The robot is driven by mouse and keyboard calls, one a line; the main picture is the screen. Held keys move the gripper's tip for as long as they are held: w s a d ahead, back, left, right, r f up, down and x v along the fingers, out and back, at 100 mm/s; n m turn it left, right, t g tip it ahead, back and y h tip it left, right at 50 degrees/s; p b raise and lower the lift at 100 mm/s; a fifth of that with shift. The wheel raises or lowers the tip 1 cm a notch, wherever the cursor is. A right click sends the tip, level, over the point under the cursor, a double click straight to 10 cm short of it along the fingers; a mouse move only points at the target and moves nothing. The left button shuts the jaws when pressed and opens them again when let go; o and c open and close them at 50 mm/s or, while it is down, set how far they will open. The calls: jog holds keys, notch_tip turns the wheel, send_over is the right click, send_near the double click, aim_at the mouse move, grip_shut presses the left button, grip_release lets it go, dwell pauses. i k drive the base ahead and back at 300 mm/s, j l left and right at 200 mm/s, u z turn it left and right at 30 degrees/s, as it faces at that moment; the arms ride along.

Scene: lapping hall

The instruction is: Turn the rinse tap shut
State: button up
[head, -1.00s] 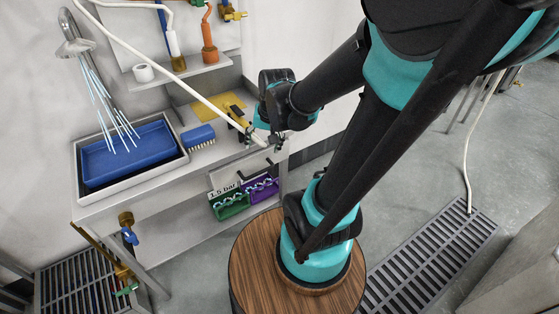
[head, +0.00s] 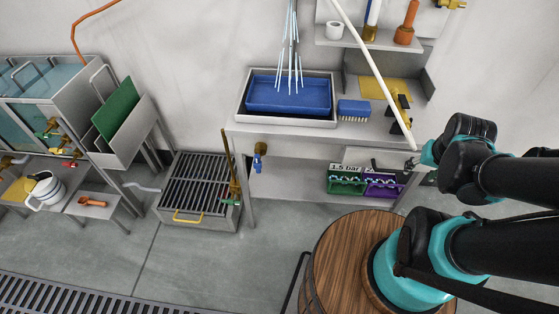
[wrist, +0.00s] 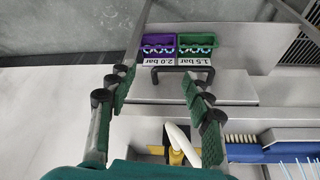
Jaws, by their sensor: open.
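Water sprays from above onto a blue tray (head: 289,93) in a pale basin (head: 245,112). A brass tap with a blue handle (head: 259,155) hangs under the left of the bench. A brass pipe with a green handle (head: 232,200) stands left of it, by the floor grate. No label shows which is the rinse tap. My gripper (head: 420,166) is by the bench's right end, well right of both. In the wrist view my gripper (wrist: 156,84) is open and empty, with a dark bar handle (wrist: 182,69) beyond its fingers. No tap shows there.
A brush (head: 353,110) and a yellow plate (head: 386,88) lie right of the basin. Green (head: 345,184) and purple (head: 383,188) bins sit below the bench. A wooden-topped stand (head: 340,250) is in front. Left are tanks (head: 70,95) with colored taps and a jug (head: 44,190).

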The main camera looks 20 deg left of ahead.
aim_at(257, 163)
jog(key=u, duration=1.55)
jog(key=k+j+z, duration=0.2)
jog(key=j, duration=0.15)
jog(key=k+j+z, duration=0.25)
jog(key=i+j, duration=0.1)
jog(key=j, duration=0.05)
